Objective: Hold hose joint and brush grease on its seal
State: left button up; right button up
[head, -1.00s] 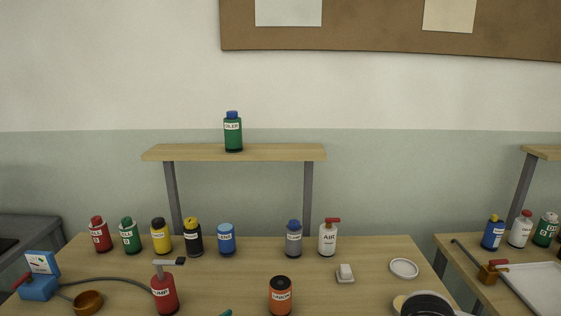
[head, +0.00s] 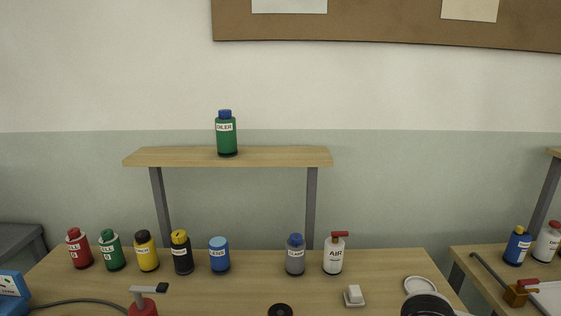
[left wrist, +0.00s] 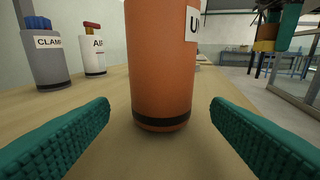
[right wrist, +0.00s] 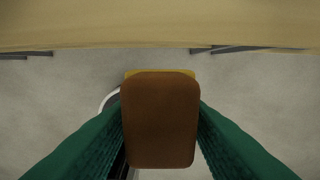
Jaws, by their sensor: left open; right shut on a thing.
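An orange cylinder with black bands and a white label starting with "U" (left wrist: 160,60) stands upright in the left wrist view. Its black top (head: 280,310) just shows at the bottom of the head view. My left gripper (left wrist: 160,135) is open, with a finger on either side of the cylinder and gaps between. My right gripper (right wrist: 160,130) is shut on a brown block with a yellow edge (right wrist: 160,120), held in the air beyond the table edge. Part of it shows at upper right in the left wrist view (left wrist: 268,32). I cannot tell whether it is a brush.
Several bottles stand along the back, including the grey CLAMP bottle (head: 295,256) and white AIR bottle (head: 333,256). A red pump bottle (head: 143,308), a hose (head: 75,301) and a blue gauge box (head: 12,290) are front left. A white block (head: 354,296) and dish (head: 420,285) are right.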

pick_arm(q)
jog(key=shift+p+x, duration=0.5)
jog(key=shift+x, duration=0.65)
jog(key=shift+d, duration=0.6)
jog(key=shift+w+d+f, duration=0.1)
jog(key=shift+w+d, duration=0.1)
jog(key=c, duration=0.7)
